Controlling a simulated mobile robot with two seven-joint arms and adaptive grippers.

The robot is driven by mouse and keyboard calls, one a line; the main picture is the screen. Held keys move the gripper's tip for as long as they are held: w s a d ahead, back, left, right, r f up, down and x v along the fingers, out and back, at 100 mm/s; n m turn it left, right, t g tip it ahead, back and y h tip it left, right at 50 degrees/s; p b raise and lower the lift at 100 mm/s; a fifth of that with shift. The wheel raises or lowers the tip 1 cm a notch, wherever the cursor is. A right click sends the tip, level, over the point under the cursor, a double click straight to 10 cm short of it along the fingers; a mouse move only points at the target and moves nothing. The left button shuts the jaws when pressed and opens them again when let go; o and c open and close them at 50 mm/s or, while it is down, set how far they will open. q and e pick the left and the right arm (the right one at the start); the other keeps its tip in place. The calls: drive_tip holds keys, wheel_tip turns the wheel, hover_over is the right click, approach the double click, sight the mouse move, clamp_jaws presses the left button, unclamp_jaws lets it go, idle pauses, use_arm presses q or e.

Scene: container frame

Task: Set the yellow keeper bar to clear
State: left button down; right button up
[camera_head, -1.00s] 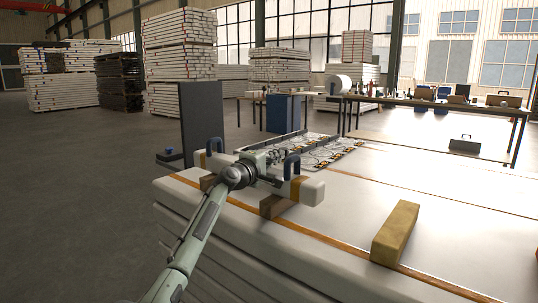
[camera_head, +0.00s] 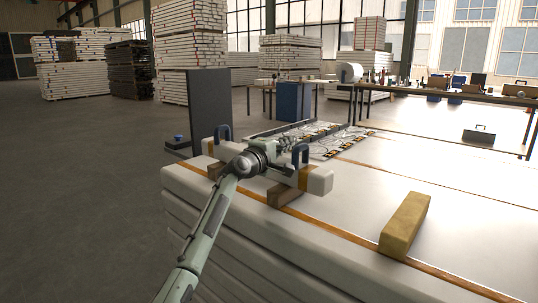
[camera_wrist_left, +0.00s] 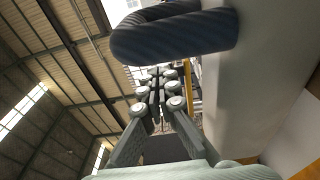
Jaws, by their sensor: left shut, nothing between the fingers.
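A yellow block-shaped bar (camera_head: 405,226) lies on the white sheet stack (camera_head: 350,222) at the front right in the head view, apart from my arm. A white beam (camera_head: 318,181) with orange bands and two dark blue handles rests on wooden blocks at the left of the stack. My left gripper (camera_head: 285,158) is at this beam, between the handles, its fingertips partly hidden. In the left wrist view the fingers (camera_wrist_left: 165,90) are together and empty. A blue handle (camera_wrist_left: 175,33) shows just above them and the white beam (camera_wrist_left: 245,80) to their right. My right gripper is not in view.
A rack of small fittings (camera_head: 320,138) lies behind the beam on the stack. A dark grey panel (camera_head: 209,110) stands behind left. A long table with tools (camera_head: 440,92) is at the back right. The floor at left (camera_head: 80,200) is clear.

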use_arm(q)
drive_tip(key=v, duration=1.1)
drive_tip(key=shift+a+f, duration=0.25)
drive_tip(key=shift+a, duration=0.15)
drive_tip(key=shift+w, duration=0.1)
